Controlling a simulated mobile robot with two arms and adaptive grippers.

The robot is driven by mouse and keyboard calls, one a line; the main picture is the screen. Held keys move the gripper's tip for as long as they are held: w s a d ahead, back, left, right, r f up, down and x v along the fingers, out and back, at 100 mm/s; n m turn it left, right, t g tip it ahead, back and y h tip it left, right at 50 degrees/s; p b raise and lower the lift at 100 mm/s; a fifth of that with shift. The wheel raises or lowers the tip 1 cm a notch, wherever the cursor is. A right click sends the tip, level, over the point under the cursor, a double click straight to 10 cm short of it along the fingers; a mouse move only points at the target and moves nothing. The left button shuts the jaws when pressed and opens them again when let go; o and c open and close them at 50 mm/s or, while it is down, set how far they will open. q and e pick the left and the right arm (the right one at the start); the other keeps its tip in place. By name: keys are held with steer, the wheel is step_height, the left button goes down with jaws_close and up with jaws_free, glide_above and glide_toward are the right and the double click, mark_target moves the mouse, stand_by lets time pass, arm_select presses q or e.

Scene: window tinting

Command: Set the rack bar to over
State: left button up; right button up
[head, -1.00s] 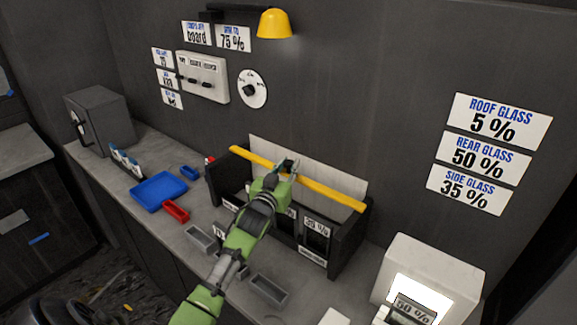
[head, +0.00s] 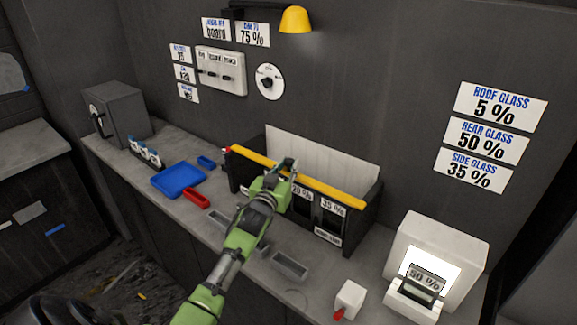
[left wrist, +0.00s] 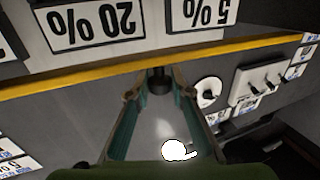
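The yellow rack bar (head: 330,190) lies along the front top edge of the dark rack (head: 360,222), end to end. My left gripper (head: 285,170) is at the middle of the bar, over the rack, and hides part of it. In the left wrist view the bar (left wrist: 60,75) crosses just past the fingertips. The left fingers (left wrist: 155,80) stand apart with a gap between them and hold nothing that I can see. Labels such as 20 % and 35 % show on the rack below the bar. My right gripper is not in view.
A white panel (head: 320,155) stands behind the rack. A yellow lamp (head: 295,19) hangs above.

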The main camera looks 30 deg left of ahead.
mark_target(287, 161)
arm_select(q)
steer(key=o, duration=0.4)
steer(key=shift+w+a+f, duration=0.1)
steer(key=shift+a+f, duration=0.05)
steer(key=shift+a, duration=0.15)
steer(key=shift+d, duration=0.1)
step_height(287, 161, up, 10)
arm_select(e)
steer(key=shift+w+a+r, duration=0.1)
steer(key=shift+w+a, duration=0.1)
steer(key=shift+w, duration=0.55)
arm_select(q)
steer(key=shift+f, duration=0.1)
